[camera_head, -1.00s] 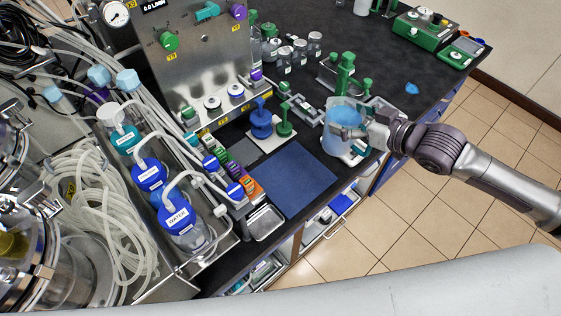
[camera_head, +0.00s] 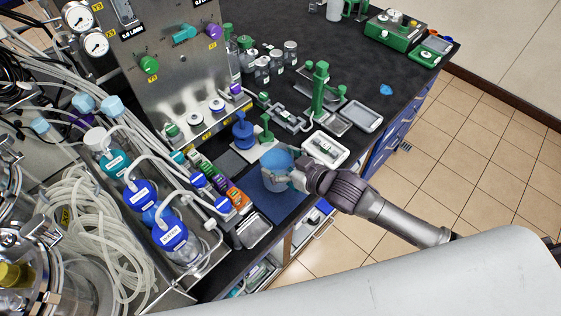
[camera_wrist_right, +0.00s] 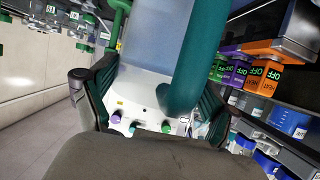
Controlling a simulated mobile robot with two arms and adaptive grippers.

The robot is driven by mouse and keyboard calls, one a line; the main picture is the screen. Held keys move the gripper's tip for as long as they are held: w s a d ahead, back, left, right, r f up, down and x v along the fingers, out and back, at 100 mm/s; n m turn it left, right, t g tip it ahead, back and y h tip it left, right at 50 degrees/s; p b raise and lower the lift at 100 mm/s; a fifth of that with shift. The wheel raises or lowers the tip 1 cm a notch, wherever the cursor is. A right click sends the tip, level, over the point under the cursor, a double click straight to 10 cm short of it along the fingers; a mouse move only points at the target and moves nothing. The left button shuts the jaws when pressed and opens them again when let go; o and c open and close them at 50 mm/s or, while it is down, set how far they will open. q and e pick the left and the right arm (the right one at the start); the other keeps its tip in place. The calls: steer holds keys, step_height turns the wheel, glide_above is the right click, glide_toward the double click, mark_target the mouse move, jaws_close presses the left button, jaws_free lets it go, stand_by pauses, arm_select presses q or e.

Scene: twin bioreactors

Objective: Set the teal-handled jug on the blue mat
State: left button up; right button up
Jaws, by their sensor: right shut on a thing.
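The jug (camera_head: 274,171), a translucent vessel with blue contents, is in my right gripper (camera_head: 297,180) in the head view. It looks upright and covers the far part of the blue mat (camera_head: 279,208). I cannot tell whether its base touches the mat. In the right wrist view the teal handle (camera_wrist_right: 190,62) runs down in front of the clear jug wall, between the fingers of my right gripper (camera_wrist_right: 148,100), which is shut on the jug. My left gripper is not in view.
A white tray (camera_head: 343,156) with small items lies right of the jug. A blue-and-green stand on a white base (camera_head: 257,152) is just behind. Labelled coloured blocks (camera_head: 238,199) and a metal tray (camera_head: 255,232) border the mat's left. The bench's front edge is close.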

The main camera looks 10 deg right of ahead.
steer(key=shift+f, duration=0.65)
steer(key=shift+f, duration=0.15)
steer(key=o, duration=1.6)
